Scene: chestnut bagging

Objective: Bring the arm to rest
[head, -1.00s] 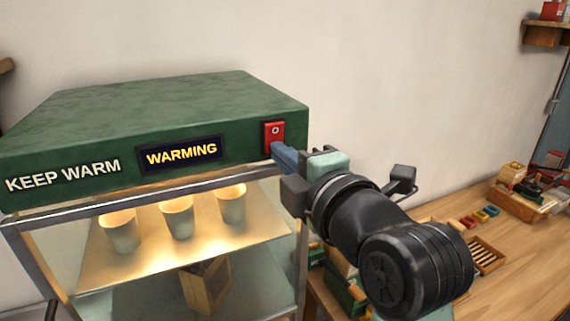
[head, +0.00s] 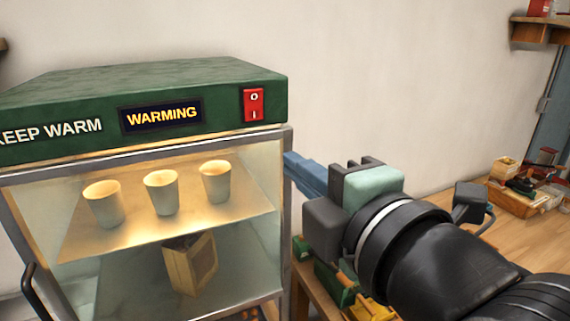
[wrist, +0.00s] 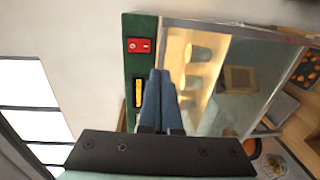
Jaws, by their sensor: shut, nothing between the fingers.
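My gripper (head: 291,160) is shut and empty. In the head view its blue fingers point left, just right of the warming cabinet's (head: 289,215) front right post. In the wrist view the shut fingers (wrist: 158,76) point at the cabinet front, below the red switch (wrist: 139,45). The red rocker switch also shows in the head view (head: 253,104), with no finger on it. The display (head: 161,115) beside it reads WARMING. Several pale cups are not seen beyond three: the cups (head: 163,192) stand on the lit upper shelf.
A wooden box (head: 190,264) stands on the cabinet's lower level. A black handle (head: 40,292) is at the cabinet's lower left. A wooden bench (head: 470,224) lies behind my arm, with a crate of items (head: 520,203) at right. The wall area above my arm is clear.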

